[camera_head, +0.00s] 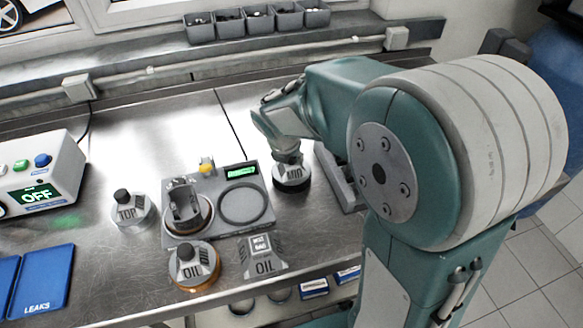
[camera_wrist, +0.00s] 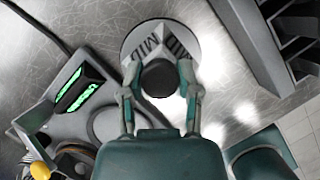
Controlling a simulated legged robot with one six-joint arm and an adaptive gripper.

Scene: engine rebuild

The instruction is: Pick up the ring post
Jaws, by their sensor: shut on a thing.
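A grey conical post marked MID (camera_head: 291,175) with a dark base is at the bench's middle, right of the instrument with the green display. In the wrist view the MID post (camera_wrist: 150,40) shows its label and a round dark knob. My gripper (camera_wrist: 157,82) has one finger on each side of that knob and is shut on it. In the head view my gripper (camera_head: 287,156) is right above the post and hides its top. I cannot tell whether its base touches the bench. Similar posts are one marked TOP (camera_head: 130,208) and one marked OIL (camera_head: 194,264).
The grey instrument (camera_head: 258,208) carries a dark holder (camera_head: 186,206) and an empty round recess. Another OIL-marked piece (camera_head: 263,256) is in front of it. A control box reading OFF (camera_head: 38,172) and blue booklets (camera_head: 42,279) are left. A dark slotted rack (camera_wrist: 262,45) is close right of the post.

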